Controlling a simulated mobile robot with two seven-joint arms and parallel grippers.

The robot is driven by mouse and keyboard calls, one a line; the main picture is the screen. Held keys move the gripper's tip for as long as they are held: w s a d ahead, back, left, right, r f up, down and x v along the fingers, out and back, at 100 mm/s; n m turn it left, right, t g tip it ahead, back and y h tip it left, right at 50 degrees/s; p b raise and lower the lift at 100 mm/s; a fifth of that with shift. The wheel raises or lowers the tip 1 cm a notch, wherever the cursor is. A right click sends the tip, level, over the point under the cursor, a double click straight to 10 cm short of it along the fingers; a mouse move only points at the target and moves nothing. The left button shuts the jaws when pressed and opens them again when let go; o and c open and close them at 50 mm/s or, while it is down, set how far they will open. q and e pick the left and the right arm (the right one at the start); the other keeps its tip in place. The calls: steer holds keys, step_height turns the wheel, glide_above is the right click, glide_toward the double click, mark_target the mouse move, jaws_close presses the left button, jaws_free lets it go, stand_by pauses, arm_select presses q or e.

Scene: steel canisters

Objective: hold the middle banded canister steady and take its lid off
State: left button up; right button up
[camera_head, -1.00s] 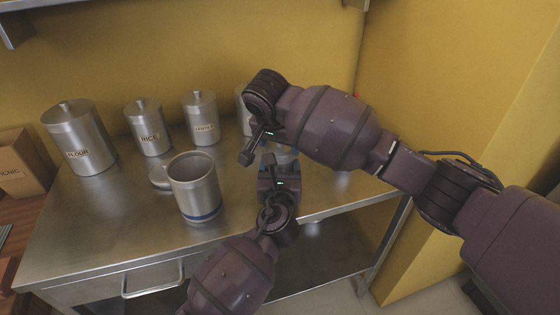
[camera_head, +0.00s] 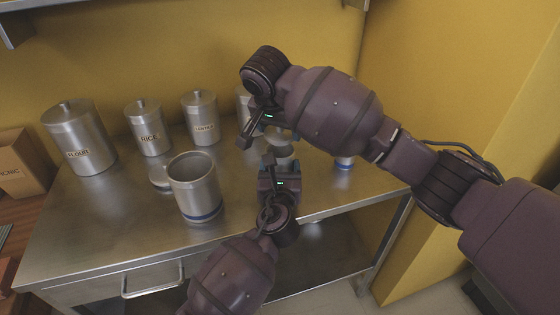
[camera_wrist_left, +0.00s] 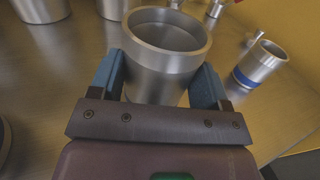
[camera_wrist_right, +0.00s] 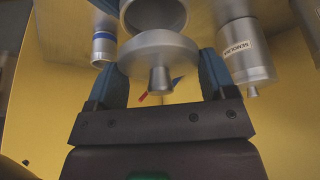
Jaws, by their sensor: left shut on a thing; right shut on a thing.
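The middle banded canister (camera_wrist_left: 165,55) is upright and open-topped in the left wrist view, with its inside showing and its band hidden. My left gripper (camera_wrist_left: 165,88) is shut around its sides; in the head view this gripper (camera_head: 272,165) is low, in front of the canister (camera_head: 284,152). My right gripper (camera_wrist_right: 160,78) is shut on a round steel lid (camera_wrist_right: 158,52) with a knob. The lid is off the canister's rim, apart from it. In the head view my right gripper (camera_head: 258,138) is above the canister, and the lid is mostly hidden there.
An open blue-banded canister (camera_head: 196,187) stands left, with a lid (camera_head: 160,176) beside it. Another open banded canister (camera_wrist_left: 260,64) stands right. Labelled canisters, flour (camera_head: 79,138), rice (camera_head: 148,128) and others, line the back. The steel table's (camera_head: 110,225) front left is clear.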

stand_by(0.3)
arm_select(q)
steer(key=o, duration=1.1)
steer(key=shift+c, duration=0.2)
steer(key=s, duration=1.2)
steer(key=shift+s+a, duration=0.1)
steer(key=shift+s, duration=0.05)
